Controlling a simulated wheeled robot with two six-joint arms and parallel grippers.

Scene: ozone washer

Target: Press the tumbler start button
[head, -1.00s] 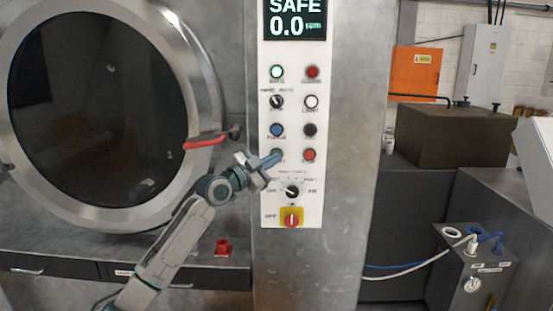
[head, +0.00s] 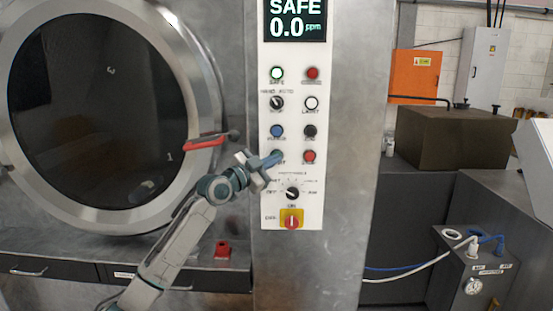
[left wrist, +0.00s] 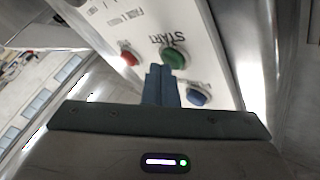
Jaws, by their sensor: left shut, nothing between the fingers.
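The green button labelled START (left wrist: 174,57) shows in the left wrist view on the white panel, just beyond my fingertips. My left gripper (left wrist: 160,75) is shut and empty, its blue fingertips pointing at the button's edge and overlapping it slightly. I cannot tell whether they touch it. In the head view my left gripper (head: 274,159) is at the lower left of the control panel (head: 312,214), over the bottom row of buttons, and mostly hides the green button there. My right gripper is not in view.
A red button (head: 308,156) sits right of my fingertips, a blue button (head: 277,131) above them and a black rotary knob (head: 292,193) below. A yellow-backed red switch (head: 291,221) is lower. The red door handle (head: 206,142) is close to my left arm.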

